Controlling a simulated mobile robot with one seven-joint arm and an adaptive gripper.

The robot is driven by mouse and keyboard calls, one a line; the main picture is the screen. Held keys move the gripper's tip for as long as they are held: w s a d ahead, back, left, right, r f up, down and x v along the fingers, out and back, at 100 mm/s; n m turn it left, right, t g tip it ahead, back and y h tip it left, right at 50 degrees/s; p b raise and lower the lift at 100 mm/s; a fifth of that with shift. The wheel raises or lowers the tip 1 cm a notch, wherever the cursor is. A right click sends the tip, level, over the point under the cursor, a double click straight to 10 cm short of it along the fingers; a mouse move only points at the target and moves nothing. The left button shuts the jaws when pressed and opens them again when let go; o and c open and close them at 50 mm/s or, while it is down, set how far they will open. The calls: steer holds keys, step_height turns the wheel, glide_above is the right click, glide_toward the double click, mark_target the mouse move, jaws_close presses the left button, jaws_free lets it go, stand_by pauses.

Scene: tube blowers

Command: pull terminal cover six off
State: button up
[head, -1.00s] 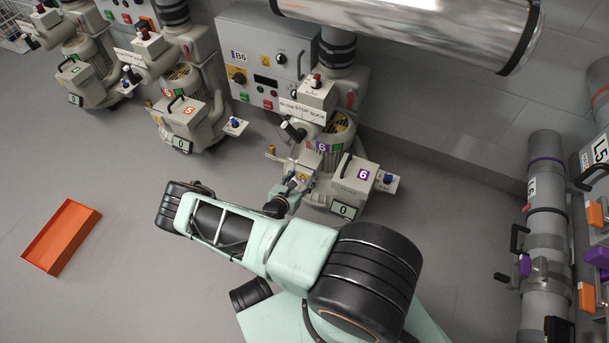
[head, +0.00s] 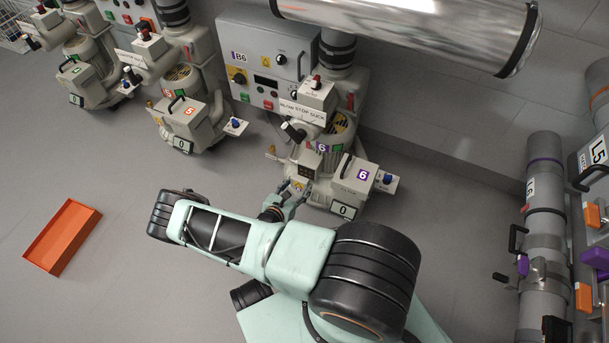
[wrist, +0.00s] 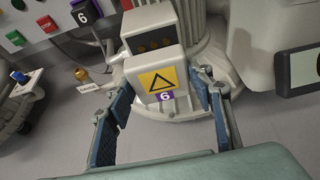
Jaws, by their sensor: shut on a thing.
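Terminal cover six (wrist: 141,68) is a pale grey cap with a yellow warning triangle and a purple 6 label. It sits between my gripper's fingers (wrist: 160,78) in the wrist view, and they are shut on its sides. Behind it, the terminal box (wrist: 155,38) shows a dark front with small brownish terminals. In the head view the box (head: 304,161) is bare at the front, with the cover (head: 296,187) small and partly hidden by my gripper (head: 294,191) below it. Any gap between cover and box is hard to measure.
Blower six's filter box (head: 345,183) stands close right of the cover. A brass fitting with a tag (wrist: 83,77) is at left. The control panel (head: 262,65) is behind. An orange tray (head: 62,237) lies on open floor at left.

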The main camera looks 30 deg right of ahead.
steer(key=shift+s+a, duration=0.6)
steer(key=shift+a, duration=0.25)
